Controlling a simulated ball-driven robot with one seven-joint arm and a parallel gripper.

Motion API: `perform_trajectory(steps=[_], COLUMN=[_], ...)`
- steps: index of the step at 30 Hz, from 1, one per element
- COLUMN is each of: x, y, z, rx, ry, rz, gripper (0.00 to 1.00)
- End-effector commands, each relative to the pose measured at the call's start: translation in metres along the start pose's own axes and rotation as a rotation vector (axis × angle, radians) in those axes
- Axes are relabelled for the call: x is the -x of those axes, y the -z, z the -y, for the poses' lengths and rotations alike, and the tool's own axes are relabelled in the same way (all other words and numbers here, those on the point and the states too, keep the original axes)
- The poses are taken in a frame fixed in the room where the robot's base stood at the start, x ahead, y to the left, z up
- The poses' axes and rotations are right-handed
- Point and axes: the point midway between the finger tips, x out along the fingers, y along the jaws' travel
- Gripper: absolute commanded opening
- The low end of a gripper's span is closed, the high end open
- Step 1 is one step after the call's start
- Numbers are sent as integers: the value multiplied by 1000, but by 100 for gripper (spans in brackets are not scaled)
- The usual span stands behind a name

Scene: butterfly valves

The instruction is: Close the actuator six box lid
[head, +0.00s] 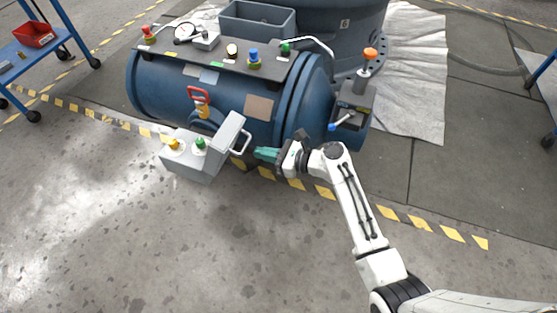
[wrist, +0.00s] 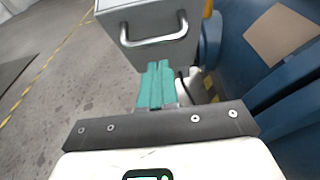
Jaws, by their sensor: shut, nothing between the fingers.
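The actuator box (head: 191,165) is a light grey box in front of the blue cylinder, with a yellow and a green knob inside. Its lid (head: 226,133) stands raised on the box's right side, with a handle (head: 240,142) on its outer face. The lid (wrist: 155,12) and its handle (wrist: 153,30) also show at the top of the wrist view. My gripper (head: 262,153) has teal fingers held together, pointing left toward the lid, just right of the handle. In the wrist view the fingertips (wrist: 157,66) are empty and just below the handle; I cannot tell if they touch it.
A blue cart (head: 52,45) stands at the far left. The concrete floor in front is clear.

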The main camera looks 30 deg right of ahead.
Motion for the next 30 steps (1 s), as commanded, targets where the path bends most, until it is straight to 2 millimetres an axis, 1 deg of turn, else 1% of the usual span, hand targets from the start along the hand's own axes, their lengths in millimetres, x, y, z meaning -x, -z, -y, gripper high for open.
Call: perform_trajectory(steps=[3,9,19,30], x=[-8,-12,-12,-6], y=[-8,-13,-13,-24], z=[0,0,0,9], rx=[1,0,0,0], ry=[-1,0,0,0], rz=[-1,-1,-3,-52], gripper=[0,0,0,0])
